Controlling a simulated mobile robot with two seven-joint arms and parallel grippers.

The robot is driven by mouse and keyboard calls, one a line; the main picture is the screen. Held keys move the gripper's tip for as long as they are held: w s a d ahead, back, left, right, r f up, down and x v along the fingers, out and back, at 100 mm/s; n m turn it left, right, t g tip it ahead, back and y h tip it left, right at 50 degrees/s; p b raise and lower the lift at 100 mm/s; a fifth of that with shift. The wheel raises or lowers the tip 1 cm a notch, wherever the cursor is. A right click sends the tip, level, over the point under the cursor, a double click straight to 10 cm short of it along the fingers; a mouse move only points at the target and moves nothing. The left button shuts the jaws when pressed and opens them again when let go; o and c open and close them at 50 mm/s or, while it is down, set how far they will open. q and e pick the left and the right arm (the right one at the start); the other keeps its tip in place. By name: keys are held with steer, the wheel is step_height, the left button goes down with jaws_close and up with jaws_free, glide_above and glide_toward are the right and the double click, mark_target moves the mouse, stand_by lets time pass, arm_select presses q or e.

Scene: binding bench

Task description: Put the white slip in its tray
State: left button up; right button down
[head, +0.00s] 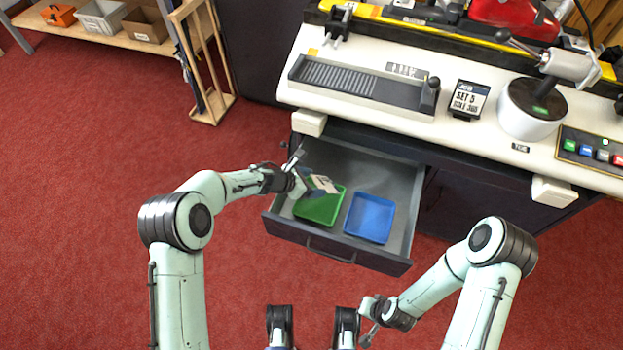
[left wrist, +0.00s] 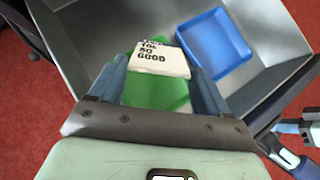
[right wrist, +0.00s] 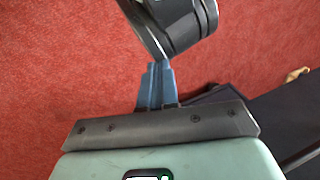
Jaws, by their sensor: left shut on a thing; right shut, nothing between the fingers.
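The white slip (left wrist: 158,59) has dark lettering in the left wrist view, and it also shows in the head view (head: 324,184). My left gripper (head: 312,187) is shut on the slip and holds it over the open drawer, above the green tray (head: 319,210). The slip and fingers hide part of that tray. The blue tray (head: 370,217) lies to the right of the green one in the same drawer and looks empty; it also shows in the left wrist view (left wrist: 216,52). My right gripper (right wrist: 158,84) is shut and empty, low over the floor in front of the bench.
The open drawer (head: 400,190) sticks out below the bench, with its front panel (head: 336,252) toward me. The bench top (head: 450,135) above carries a grooved holder (head: 350,86), a sign (head: 467,100) and a lever device (head: 533,105). A wooden rack (head: 210,100) stands to the left.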

steer(key=w+d+f+t+b, duration=0.1)
steer(key=w+d+f+b, duration=0.2)
steer(key=f+b, duration=0.15)
arm_select(q)
step_height(320, 180, down, 7)
steer(key=b, duration=0.1)
arm_select(e)
steer(key=shift+m+g+h, duration=0.3)
steer(key=shift+m+g, duration=0.1)
steer(key=shift+g, duration=0.5)
steer(key=shift+s+d+f, duration=0.15)
steer(key=shift+s+f, duration=1.85)
steer(key=shift+s, duration=0.15)
arm_select(q)
steer(key=o, duration=1.1)
steer(key=shift+c, duration=0.2)
